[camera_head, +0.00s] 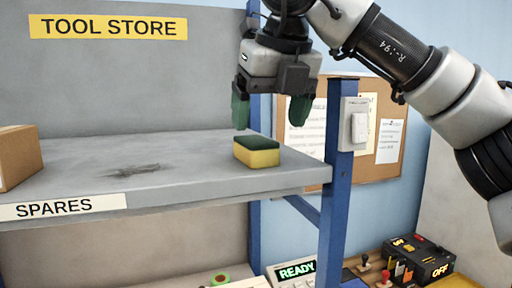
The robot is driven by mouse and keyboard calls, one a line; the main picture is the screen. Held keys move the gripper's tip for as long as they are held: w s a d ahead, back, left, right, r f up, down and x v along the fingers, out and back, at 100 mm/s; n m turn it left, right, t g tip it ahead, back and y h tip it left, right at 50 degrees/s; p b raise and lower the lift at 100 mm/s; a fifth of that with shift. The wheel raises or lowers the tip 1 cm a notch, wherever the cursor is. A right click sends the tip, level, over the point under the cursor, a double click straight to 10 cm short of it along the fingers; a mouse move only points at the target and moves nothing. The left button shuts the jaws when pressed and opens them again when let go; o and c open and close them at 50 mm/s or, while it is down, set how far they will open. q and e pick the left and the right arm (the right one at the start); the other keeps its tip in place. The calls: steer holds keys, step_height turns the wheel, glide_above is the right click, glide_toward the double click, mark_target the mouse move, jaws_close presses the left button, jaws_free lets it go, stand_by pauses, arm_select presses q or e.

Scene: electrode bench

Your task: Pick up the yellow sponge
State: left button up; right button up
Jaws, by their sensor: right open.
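The yellow sponge (257,154) has a dark green top layer. It lies on the grey shelf (190,179), near the shelf's right end and front edge. My right gripper (270,117) comes in from the upper right and points down above the sponge. Its two green-tipped fingers are spread apart and nothing is between them. The left fingertip is just above and left of the sponge. The right fingertip is higher and to the right. My left gripper is not in view.
A cardboard box (18,157) stands at the shelf's left end. A blue post (340,175) with a white switch box (354,125) rises at the shelf's right end. The shelf middle is clear apart from a dark smudge. Below are a READY display (296,271) and a black control box (420,259).

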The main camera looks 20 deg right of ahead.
mark_target(261, 142)
steer(key=shift+w+f, duration=0.25)
steer(key=shift+f, duration=0.05)
steer(key=p+x, duration=0.1)
steer(key=x, duration=0.1)
steer(key=p+x, duration=0.1)
steer(key=x, duration=0.1)
steer(key=shift+w+a+p, duration=0.25)
steer(key=shift+w+p, duration=0.05)
steer(key=shift+w, duration=0.2)
steer(key=shift+d+f, duration=0.1)
steer(key=shift+f, duration=0.4)
steer(key=shift+c, duration=1.4)
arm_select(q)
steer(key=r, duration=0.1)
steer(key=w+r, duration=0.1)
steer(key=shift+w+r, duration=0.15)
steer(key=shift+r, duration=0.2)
arm_select(e)
steer(key=c, duration=0.7)
